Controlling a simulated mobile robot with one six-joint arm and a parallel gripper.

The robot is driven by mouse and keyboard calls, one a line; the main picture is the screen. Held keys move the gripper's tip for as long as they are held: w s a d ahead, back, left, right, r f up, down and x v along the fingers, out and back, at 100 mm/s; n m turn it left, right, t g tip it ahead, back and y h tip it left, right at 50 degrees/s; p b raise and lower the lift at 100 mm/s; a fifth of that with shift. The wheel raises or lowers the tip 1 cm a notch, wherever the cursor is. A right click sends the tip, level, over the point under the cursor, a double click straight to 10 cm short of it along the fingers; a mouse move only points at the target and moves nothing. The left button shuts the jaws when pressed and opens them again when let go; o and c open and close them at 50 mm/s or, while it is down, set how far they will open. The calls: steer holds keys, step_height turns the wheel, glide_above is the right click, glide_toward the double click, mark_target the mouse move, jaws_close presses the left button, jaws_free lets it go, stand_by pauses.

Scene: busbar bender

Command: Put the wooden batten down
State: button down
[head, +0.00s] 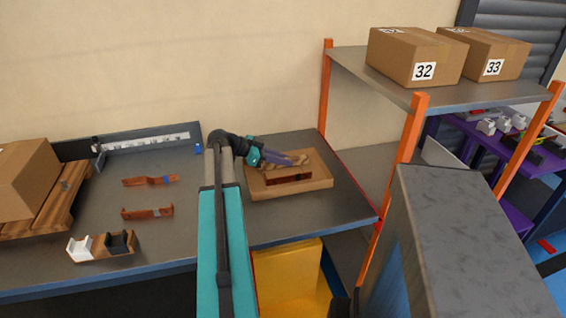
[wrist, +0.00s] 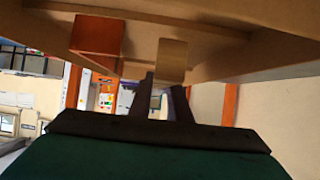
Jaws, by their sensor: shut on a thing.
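The wooden batten (wrist: 172,58) is a light tan piece in the wrist view, at the tips of my gripper (wrist: 163,82). My gripper is shut on it. In the head view my gripper (head: 287,160) is over a shallow brown tray (head: 318,185) on the bench, and the batten is small and partly covered there. I cannot tell whether the batten touches the tray. A dark red-brown bar (head: 289,178) lies in the tray, in front of my gripper. It also shows as a reddish block (wrist: 97,40) left of the batten in the wrist view.
Two bent copper bars (head: 150,181) lie on the grey bench (head: 180,235), with a small holder of white and black parts (head: 102,246) near its front edge. A pallet with a carton (head: 22,180) stands left. An orange-posted shelf (head: 404,140) rises right of the bench.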

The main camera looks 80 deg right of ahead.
steer(key=shift+f, duration=0.65)
steer(key=c, duration=1.7)
jaws_free()
steer(key=shift+o, duration=0.2)
steer(key=b+v, duration=0.1)
steer(key=v, duration=1.1)
